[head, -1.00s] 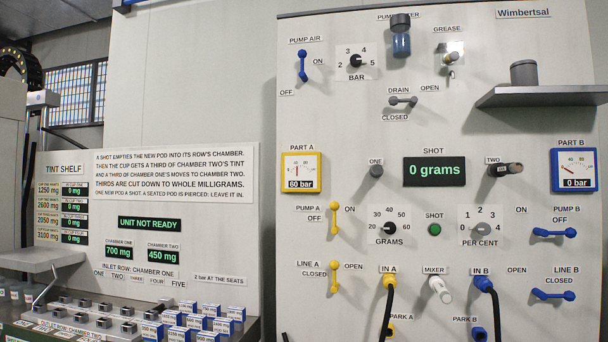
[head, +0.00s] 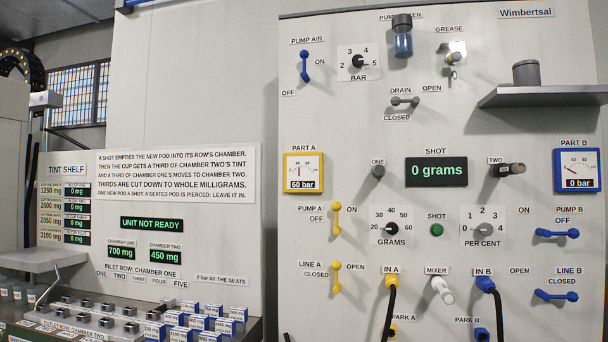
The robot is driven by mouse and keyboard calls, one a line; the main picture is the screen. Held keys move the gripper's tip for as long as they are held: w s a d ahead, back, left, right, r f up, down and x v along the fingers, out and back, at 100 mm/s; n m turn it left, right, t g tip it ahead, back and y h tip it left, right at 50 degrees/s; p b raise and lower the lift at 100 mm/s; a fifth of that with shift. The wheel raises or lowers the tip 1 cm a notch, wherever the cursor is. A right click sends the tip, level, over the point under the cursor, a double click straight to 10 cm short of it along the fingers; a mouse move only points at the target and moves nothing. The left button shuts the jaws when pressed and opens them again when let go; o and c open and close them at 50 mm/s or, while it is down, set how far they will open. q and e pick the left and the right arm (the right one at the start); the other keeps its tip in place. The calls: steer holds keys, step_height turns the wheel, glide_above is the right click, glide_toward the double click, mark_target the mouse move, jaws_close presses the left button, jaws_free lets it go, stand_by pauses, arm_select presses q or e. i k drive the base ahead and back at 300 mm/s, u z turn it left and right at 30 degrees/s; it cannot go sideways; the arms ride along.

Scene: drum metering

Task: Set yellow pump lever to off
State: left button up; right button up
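The yellow pump A lever (head: 337,219) is on the upright panel, below the yellow-framed Part A gauge (head: 303,172), which reads 60 bar. The lever stands vertical. Its OFF label is to its left and its ON label is to its right, at its upper end. Below it, the yellow line A lever (head: 336,278) also stands vertical, between CLOSED on its left and OPEN on its right. Neither of my grippers shows in the head view.
The blue pump B lever (head: 557,233) and blue line B lever (head: 556,296) lie horizontal at right. Black hoses hang from IN A (head: 391,281) and IN B (head: 485,284). A grey shelf (head: 545,96) juts out at upper right. Small blue-white boxes (head: 199,323) stand at lower left.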

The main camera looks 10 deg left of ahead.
mark_target(336, 206)
steer(key=z, duration=0.15)
steer(key=k, duration=0.2)
steer(key=z, duration=3.2)
steer(key=i, duration=0.2)
steer(key=u, duration=1.75)
steer(key=i, duration=1.05)
steer(key=u, duration=1.15)
steer(key=i, duration=0.7)
steer(key=u, duration=0.8)
